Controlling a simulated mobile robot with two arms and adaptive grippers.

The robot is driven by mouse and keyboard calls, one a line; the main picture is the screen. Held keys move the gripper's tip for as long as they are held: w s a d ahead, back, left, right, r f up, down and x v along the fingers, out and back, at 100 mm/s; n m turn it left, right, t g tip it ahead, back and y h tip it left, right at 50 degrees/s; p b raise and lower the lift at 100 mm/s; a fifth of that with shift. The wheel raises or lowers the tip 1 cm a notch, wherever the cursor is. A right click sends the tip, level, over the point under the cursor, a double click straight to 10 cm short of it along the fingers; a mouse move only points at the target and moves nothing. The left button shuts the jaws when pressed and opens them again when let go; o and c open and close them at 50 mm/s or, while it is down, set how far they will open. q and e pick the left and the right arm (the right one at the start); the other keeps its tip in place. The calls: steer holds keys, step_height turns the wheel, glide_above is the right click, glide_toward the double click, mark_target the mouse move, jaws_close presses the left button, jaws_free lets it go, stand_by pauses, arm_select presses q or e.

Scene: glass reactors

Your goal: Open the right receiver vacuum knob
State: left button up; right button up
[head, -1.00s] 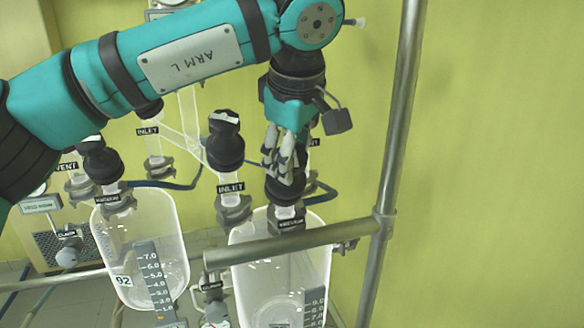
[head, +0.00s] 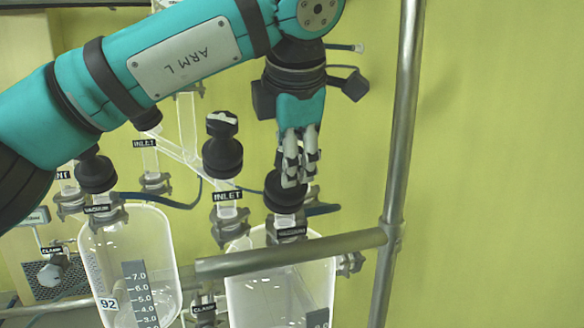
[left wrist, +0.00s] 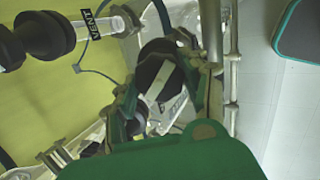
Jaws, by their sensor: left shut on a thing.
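The right receiver (head: 262,290) is a clear glass vessel at the lower middle of the head view. Its black vacuum knob (head: 284,199) stands above a neck with a VACUUM label (head: 291,232). My left gripper (head: 298,182) points down and is shut on this knob from above, its fingers covering the knob's top. In the left wrist view, the black knob (left wrist: 152,62) with a white mark on top lies between my left fingers (left wrist: 165,100). My right gripper is not in view.
A black INLET knob (head: 222,155) stands close left of the gripper. The left receiver (head: 150,250) has its own black vacuum knob (head: 96,172). A metal rail (head: 300,252) crosses in front of the right receiver and meets an upright post (head: 398,150). The wall side right of the post is clear.

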arm_select(q)
steer(key=shift+f+n+b, duration=0.2)
steer(key=shift+n+b, duration=0.6)
steer(key=shift+n, duration=0.8)
steer(key=o, duration=1.2)
steer(key=shift+r, duration=0.1)
steer(key=shift+s+r, duration=0.1)
steer(key=shift+r, duration=0.05)
steer(key=v, duration=1.1)
steer(key=shift+s+d+r, duration=0.1)
steer(key=shift+s+r, duration=0.05)
steer(key=shift+s, duration=0.2)
